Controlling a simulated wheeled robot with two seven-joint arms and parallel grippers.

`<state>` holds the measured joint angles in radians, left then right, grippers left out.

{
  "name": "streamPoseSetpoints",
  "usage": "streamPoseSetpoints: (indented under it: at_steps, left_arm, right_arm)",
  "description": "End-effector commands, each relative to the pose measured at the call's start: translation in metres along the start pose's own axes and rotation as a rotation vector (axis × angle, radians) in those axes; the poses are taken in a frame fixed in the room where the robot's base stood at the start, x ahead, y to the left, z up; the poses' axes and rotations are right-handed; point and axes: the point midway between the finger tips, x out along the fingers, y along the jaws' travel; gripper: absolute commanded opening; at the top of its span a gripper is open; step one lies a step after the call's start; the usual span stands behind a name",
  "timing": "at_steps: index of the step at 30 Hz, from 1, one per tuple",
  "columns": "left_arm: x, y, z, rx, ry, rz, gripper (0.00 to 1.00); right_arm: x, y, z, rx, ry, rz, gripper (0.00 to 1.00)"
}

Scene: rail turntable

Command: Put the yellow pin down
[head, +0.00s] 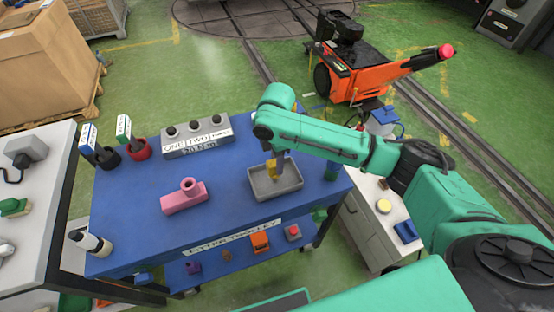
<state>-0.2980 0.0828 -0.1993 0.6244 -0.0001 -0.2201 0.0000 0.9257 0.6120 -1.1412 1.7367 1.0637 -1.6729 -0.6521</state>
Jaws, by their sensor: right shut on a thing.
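The yellow pin (271,165) is small and partly hidden by my right gripper (273,163). My right gripper points down and is shut on the pin, over the grey tray (290,186) on the blue trolley top. The pin shows above the tray's floor near its back left; I cannot tell whether it touches the tray. My left gripper is not in view.
On the blue trolley (235,225) stand a pink block (184,200), a labelled grey block with black knobs (197,135) and red (140,149) and black cups. A white cabinet (362,222) is at right. The trolley top's middle front is clear.

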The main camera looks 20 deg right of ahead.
Motion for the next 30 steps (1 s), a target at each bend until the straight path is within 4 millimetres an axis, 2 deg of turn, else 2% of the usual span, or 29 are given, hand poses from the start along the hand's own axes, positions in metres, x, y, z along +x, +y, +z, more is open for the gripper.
streamPoseSetpoints:
  at_steps: [8,9,11,20,23,26,30]
  left_arm:
    - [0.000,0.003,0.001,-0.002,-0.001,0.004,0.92]
    - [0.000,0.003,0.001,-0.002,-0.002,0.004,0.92]
    - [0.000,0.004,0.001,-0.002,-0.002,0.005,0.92]
    - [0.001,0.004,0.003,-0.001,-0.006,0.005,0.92]
    - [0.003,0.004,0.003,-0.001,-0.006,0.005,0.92]
    - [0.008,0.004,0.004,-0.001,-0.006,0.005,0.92]
    - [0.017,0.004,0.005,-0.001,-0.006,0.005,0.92]
  right_arm:
    - [0.002,0.001,0.000,0.000,0.001,0.001,0.00]
    - [0.002,0.000,0.000,0.000,0.001,0.001,0.45]
    - [0.002,0.000,0.000,0.000,0.001,0.001,0.67]
    - [0.001,0.001,0.000,0.000,0.001,0.001,0.67]
    - [-0.005,0.001,0.000,0.000,0.002,0.004,0.67]
    - [-0.024,0.002,0.000,-0.001,0.002,0.007,0.67]
    - [-0.063,0.002,-0.001,-0.001,0.003,0.008,0.67]
